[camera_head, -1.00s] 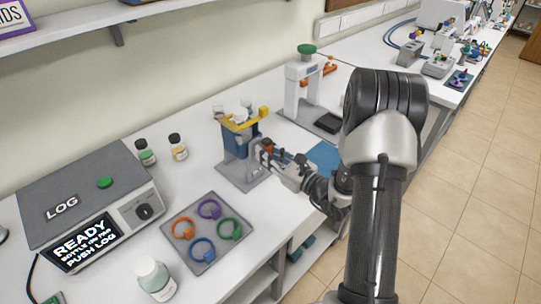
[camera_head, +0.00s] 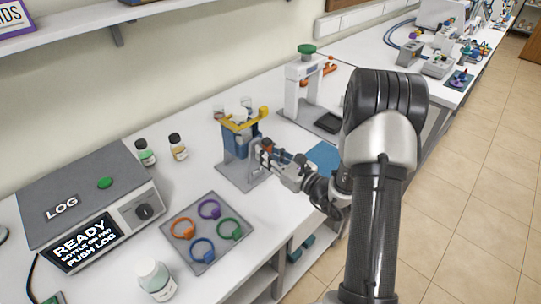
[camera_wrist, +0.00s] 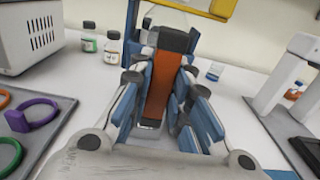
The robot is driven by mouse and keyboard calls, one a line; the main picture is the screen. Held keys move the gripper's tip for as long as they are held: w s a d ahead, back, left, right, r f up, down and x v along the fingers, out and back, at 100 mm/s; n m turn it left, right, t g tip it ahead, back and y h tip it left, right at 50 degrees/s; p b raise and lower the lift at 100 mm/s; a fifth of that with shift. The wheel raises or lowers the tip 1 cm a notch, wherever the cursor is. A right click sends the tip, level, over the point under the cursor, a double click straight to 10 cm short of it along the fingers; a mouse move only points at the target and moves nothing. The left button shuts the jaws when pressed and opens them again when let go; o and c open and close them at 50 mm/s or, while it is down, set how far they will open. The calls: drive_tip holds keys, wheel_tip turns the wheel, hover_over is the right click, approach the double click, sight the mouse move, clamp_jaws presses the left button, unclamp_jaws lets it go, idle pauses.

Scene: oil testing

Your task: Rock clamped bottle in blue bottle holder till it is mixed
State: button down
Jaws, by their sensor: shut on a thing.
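The blue bottle holder (camera_head: 237,142) stands on a grey base plate (camera_head: 232,178) on the bench, with a yellow clamp bar (camera_head: 245,119) across its top. A whitish bottle part (camera_head: 238,113) shows at the clamp; most of the bottle is hidden, so its contents cannot be judged. My gripper (camera_head: 264,153) reaches the holder's right side. In the wrist view, my gripper (camera_wrist: 163,110) is shut on an orange handle (camera_wrist: 163,85) with a dark end, in front of the blue holder. The yellow bar (camera_wrist: 208,7) shows at the top edge.
The LOG device (camera_head: 85,205) stands at left with its screen lit. A grey tray (camera_head: 208,255) with coloured rings lies in front. Two small bottles stand behind, and a white-capped bottle (camera_head: 154,279) stands near the front edge. A white stand (camera_head: 303,85) is behind right.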

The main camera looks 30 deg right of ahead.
drive_tip(key=shift+r+m+p, duration=0.2)
drive_tip(key=shift+m+p, duration=0.7)
drive_tip(key=shift+p, duration=0.1)
drive_tip(key=m+p, duration=0.3)
drive_tip(key=m, duration=0.2)
drive_tip(key=shift+p, duration=0.3)
drive_tip(key=shift+f+m+p, duration=0.2)
drive_tip(key=shift+m+p, duration=0.15)
drive_tip(key=shift+m, duration=0.75)
